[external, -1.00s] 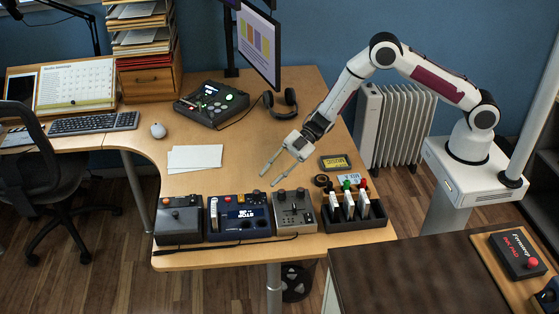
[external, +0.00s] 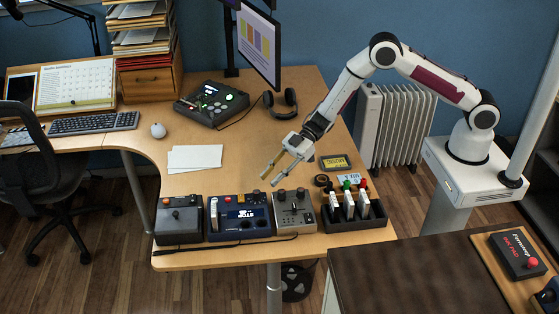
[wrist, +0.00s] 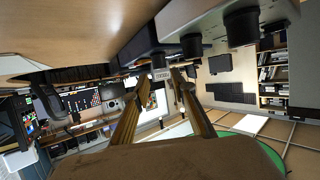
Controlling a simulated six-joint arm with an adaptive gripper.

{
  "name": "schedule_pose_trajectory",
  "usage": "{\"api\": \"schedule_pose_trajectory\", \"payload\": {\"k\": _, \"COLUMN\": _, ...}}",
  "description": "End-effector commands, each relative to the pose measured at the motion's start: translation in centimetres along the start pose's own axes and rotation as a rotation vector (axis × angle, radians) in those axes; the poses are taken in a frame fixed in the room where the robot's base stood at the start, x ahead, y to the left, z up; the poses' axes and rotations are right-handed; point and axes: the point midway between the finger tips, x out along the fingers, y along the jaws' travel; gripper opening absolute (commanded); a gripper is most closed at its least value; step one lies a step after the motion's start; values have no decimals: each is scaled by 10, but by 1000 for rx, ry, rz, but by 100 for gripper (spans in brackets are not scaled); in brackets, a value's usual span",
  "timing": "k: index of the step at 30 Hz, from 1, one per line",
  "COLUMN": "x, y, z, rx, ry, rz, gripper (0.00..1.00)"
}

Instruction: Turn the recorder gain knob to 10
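My gripper (external: 269,181) hangs over the desk, behind the front row of devices. Its two fingers are apart and nothing shows between them; in the wrist view the fingers (wrist: 156,78) also stand apart. In front of it are a blue device with a display (external: 238,226) and a grey box with small knobs and sliders (external: 294,213). The pictures do not make clear which device is the recorder. Dark round knobs (wrist: 241,27) loom at the top of the wrist view, beyond the fingers. Knob markings are too small to read.
A dark grey box (external: 179,235) stands left of the blue device. A black rack with upright cards (external: 355,224) stands to the right. A yellow-labelled item (external: 335,162), a black roll (external: 321,180), white paper (external: 195,158) and headphones (external: 281,103) lie behind.

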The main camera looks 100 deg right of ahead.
Motion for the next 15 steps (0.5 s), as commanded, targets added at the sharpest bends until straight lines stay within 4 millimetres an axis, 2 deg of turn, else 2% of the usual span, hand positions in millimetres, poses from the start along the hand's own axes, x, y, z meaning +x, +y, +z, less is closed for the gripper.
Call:
{"api": "schedule_pose_trajectory", "payload": {"k": 8, "x": 7, "y": 0, "z": 0, "rx": -1, "ry": 0, "rz": -1, "gripper": 26}}
{"api": "schedule_pose_trajectory", "payload": {"k": 15, "x": 28, "y": -1, "z": 1, "rx": -1, "ry": 0, "rz": -2, "gripper": 26}}
